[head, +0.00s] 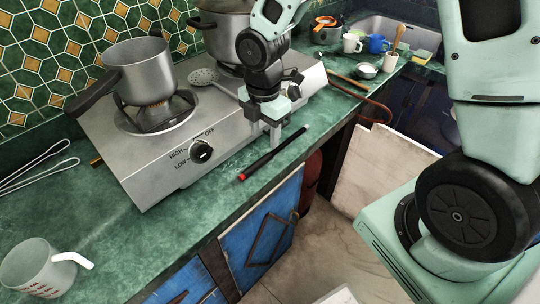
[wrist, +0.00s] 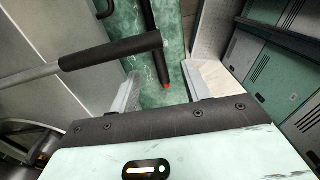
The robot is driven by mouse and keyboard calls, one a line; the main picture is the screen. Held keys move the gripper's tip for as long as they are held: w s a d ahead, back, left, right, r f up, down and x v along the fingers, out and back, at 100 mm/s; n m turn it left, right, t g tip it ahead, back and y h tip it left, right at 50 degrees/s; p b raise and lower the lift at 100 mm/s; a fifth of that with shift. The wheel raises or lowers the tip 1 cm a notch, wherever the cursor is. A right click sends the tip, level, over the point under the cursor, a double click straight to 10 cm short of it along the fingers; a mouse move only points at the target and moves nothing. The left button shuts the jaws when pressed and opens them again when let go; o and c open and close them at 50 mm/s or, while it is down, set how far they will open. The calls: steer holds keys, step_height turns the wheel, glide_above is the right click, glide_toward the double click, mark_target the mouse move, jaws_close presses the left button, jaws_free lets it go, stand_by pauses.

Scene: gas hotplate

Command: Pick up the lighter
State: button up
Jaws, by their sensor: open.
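The lighter (head: 272,155) is a long, thin black stick with a red end, lying on the green counter in front of the stove. In the wrist view the lighter (wrist: 160,55) runs down from the top edge, its red end pointing toward the space between my fingers. My gripper (head: 264,138) points down, open and empty, near the middle of the lighter on its stove side in the head view. In the wrist view my gripper (wrist: 164,92) shows its two fingers apart. Whether a finger touches the lighter cannot be told.
A skimmer (head: 203,78) lies on the stove. A measuring cup (head: 38,268) stands front left. The counter (head: 130,235) beside it is clear.

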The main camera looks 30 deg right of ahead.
mark_target(264, 157)
steer(key=f, duration=0.8)
steer(key=shift+w+f, duration=0.15)
steer(key=shift+w, duration=0.1)
jaws_close()
